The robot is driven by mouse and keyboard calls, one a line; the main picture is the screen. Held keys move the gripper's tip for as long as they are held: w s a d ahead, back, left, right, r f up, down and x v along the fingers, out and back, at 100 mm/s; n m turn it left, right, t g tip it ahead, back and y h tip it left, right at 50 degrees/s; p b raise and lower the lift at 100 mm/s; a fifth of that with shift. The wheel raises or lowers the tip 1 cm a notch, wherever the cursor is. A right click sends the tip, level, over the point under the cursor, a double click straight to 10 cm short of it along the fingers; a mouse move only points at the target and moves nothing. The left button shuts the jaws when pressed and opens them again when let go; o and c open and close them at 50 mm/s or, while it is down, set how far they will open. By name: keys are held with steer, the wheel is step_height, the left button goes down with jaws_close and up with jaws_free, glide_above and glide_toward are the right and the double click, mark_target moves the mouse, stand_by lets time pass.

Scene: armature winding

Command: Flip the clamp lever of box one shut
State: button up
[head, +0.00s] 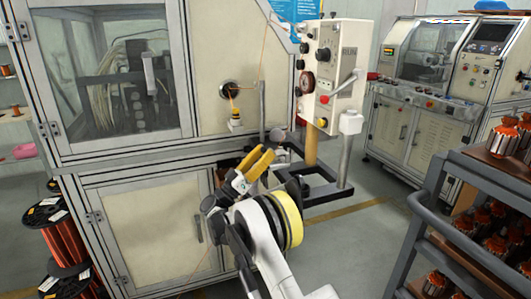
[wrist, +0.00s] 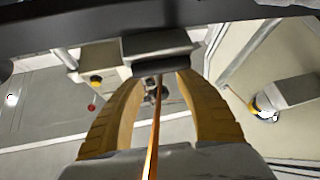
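The control box (head: 333,70) stands right of the machine cabinet, with knobs and a red button on its face. A grey lever (head: 347,84) slants up to the right on that face; I cannot tell if this is the clamp lever of box one. My gripper (head: 258,160) is below and left of the control box, in front of the cabinet, with its yellow fingers apart. In the wrist view my gripper (wrist: 158,80) shows a gap between its fingers, with a copper wire (wrist: 153,135) running along the gap. A grey block (wrist: 155,45) lies at the fingertips; contact is unclear.
The machine cabinet (head: 205,35) fills the left, with a small yellow-based fitting (head: 235,122) on its front. A cart (head: 430,215) with copper-wound parts stands at the right. Copper wire spools (head: 65,235) stand at lower left. Floor (head: 355,240) is clear between cabinet and cart.

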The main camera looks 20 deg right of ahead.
steer(key=v, duration=1.2)
